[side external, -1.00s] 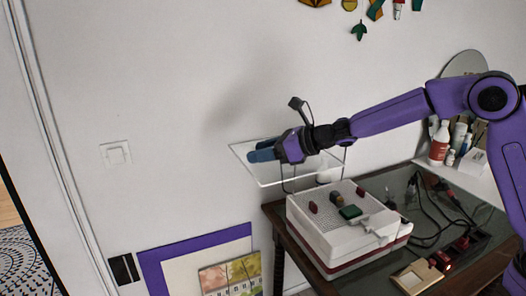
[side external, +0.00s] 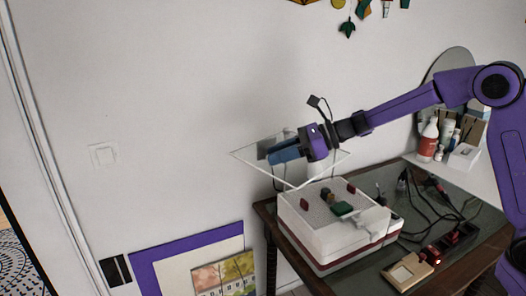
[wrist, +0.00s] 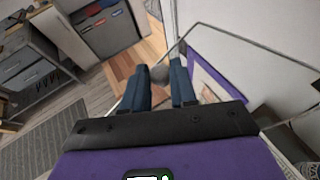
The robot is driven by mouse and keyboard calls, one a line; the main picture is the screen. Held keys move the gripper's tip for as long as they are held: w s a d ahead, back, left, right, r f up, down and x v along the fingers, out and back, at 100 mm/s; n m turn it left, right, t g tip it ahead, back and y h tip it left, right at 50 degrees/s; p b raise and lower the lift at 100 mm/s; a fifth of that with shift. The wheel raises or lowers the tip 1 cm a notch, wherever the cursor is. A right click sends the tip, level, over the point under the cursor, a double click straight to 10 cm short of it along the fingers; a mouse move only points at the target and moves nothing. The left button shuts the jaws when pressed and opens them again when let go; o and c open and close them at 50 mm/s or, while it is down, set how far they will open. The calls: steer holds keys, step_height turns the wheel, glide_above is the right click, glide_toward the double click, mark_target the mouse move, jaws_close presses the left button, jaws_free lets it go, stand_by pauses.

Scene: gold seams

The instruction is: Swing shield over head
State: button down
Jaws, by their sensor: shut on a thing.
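The shield (side external: 258,170) is a clear pane with a thin pale rim, tilted above the left side of a white box-shaped unit (side external: 335,215). Its rim also shows in the wrist view (wrist: 250,48). My gripper (side external: 275,154) reaches across the pane from the right, its blue fingers shut on the shield. In the wrist view the fingers (wrist: 162,62) point away with a small dark grey knob-like piece (wrist: 160,74) between them; the exact contact is hidden. Small red, brown and green parts sit on top of the unit. I cannot tell which part is the head.
The unit stands on a dark glass-topped table (side external: 405,225). Black cables and a tan box (side external: 407,272) lie to its right. Bottles (side external: 428,140) stand on a white shelf behind. A plain wall is close behind the shield; the space to the left is free.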

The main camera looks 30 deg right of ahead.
mark_target(346, 156)
steer(key=s+d+n+g, duration=0.1)
steer(key=d, duration=0.1)
steer(key=s+d+n+g, duration=0.1)
steer(key=d, duration=0.1)
steer(key=s+d+n+g+y, duration=0.1)
steer(key=d+g, duration=0.1)
steer(key=shift+d+n, duration=0.3)
steer(key=shift+n, duration=0.1)
steer(key=d+n+g, duration=0.1)
steer(key=d, duration=0.1)
steer(key=d+n+g, duration=0.1)
steer(key=d+g, duration=0.1)
steer(key=d, duration=0.1)
steer(key=d+n+g, duration=0.2)
steer(key=shift+s+d, duration=0.35)
steer(key=shift+w+d+n+g, duration=0.15)
steer(key=shift+d+n+g, duration=0.45)
steer(key=shift+d, duration=0.3)
steer(key=shift+w+d+n+g, duration=0.1)
steer(key=shift+d+n+g, duration=0.45)
steer(key=shift+d, duration=0.3)
steer(key=c, duration=1)
jaws_free()
steer(key=shift+o, duration=0.2)
